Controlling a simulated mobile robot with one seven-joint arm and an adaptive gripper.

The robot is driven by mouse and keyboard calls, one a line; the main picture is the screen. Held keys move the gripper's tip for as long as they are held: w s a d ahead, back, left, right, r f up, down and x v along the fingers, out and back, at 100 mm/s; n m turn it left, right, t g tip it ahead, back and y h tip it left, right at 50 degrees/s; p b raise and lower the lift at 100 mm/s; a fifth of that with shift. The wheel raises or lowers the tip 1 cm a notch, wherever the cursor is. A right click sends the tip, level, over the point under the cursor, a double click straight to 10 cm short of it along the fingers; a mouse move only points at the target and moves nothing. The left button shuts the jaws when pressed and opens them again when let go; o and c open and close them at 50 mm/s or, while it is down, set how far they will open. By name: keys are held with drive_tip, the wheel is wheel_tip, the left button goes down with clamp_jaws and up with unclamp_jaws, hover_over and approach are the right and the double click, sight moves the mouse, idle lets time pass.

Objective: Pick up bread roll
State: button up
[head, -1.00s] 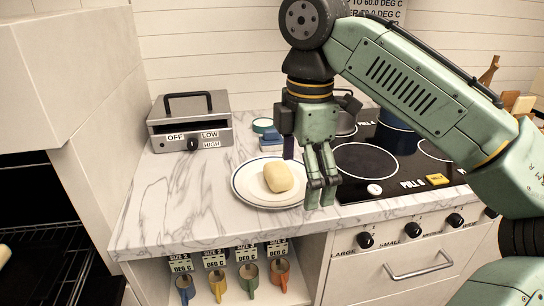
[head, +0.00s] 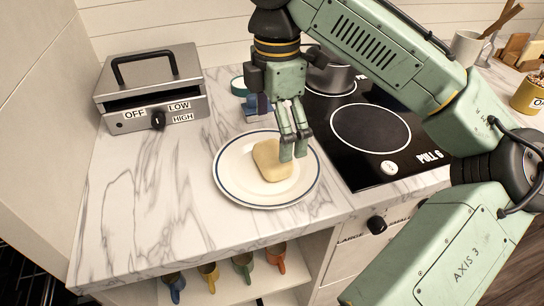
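The bread roll (head: 269,161) is a pale, rounded block lying on a white plate with a blue rim (head: 237,187) on the marble counter. My gripper (head: 294,152) points down at the right edge of the roll. Its fingertips overlap the roll's right side in the head view, and I cannot tell whether they touch it. The fingers look close together, seen from the side, so the gap between them is unclear.
A grey box appliance (head: 152,92) with a handle and knob stands at the back left. A black cooktop (head: 371,128) with a pot (head: 331,75) lies to the right. Mugs (head: 243,265) sit on a shelf below. The counter (head: 130,190) left of the plate is clear.

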sight(273, 151)
drive_tip(key=f, duration=0.3)
drive_tip(key=f+p, duration=0.1)
drive_tip(key=f, duration=0.1)
drive_tip(key=shift+s+a+f, duration=0.1)
drive_tip(key=shift+a+f, duration=0.2)
drive_tip(key=shift+f, duration=0.05)
drive_tip(key=shift+c, duration=0.2)
drive_tip(key=c, duration=1.2)
